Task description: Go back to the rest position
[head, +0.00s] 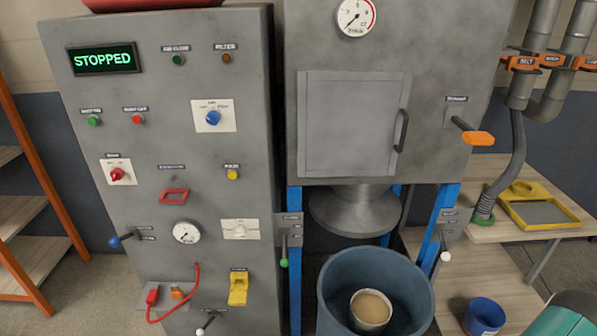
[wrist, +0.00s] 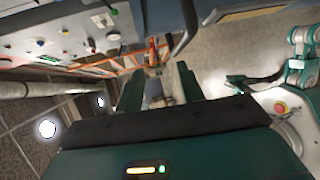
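My gripper (wrist: 159,84) shows in the wrist view as two dark green fingers standing apart. The shelving and floor behind show through the gap, and I see nothing held between them. The gripper's fingers do not show in the head view; a teal part of my arm is at its bottom right corner. The wrist view is turned, with the control cabinet (wrist: 75,25) at its upper left and the floor (wrist: 235,50) at its upper right.
In the head view stand a grey control cabinet (head: 150,215) reading STOPPED and a machine with a closed door (head: 350,125). Below is a blue drum (head: 335,300) with a bowl inside. A blue cup (head: 484,316) and yellow tray (head: 540,224) are right; orange-framed shelves (head: 30,225) left.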

